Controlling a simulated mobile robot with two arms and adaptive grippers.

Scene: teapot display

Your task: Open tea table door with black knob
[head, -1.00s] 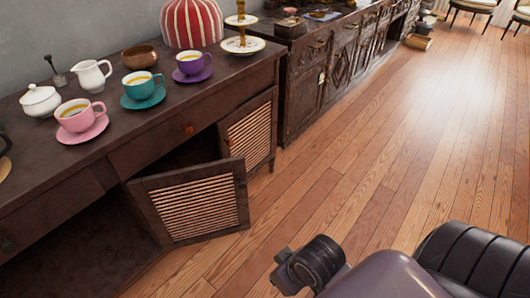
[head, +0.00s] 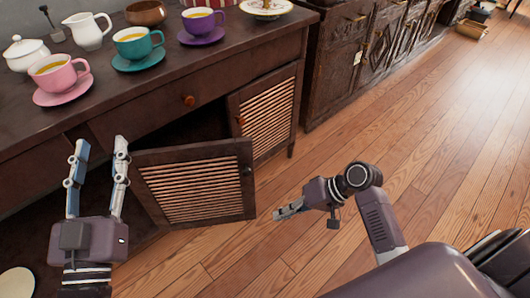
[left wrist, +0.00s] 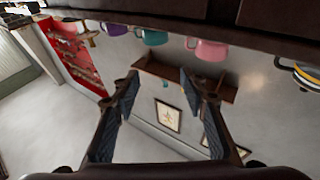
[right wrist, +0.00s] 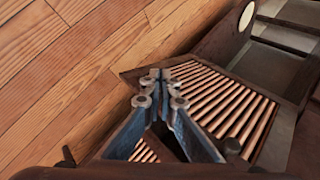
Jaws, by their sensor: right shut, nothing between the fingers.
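The dark wooden tea table (head: 143,106) fills the left of the head view. Its near slatted door (head: 196,183) stands swung open, with a black knob (head: 249,171) near its free edge. The slats also show in the right wrist view (right wrist: 215,95), where a dark knob (right wrist: 232,146) sits on the frame. My right gripper (head: 279,213) is shut and empty, just right of the open door's lower free corner. My left gripper (head: 100,145) is open and empty in front of the table, left of the open door. Its parted fingers show in the left wrist view (left wrist: 159,78).
A second slatted door (head: 268,112) with an orange-brown knob (head: 240,120) is farther along the table. Pink (head: 58,75), teal (head: 133,45) and purple (head: 202,25) cups stand on top. A carved cabinet (head: 335,55) is beyond. The wooden floor (head: 430,130) at right is clear.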

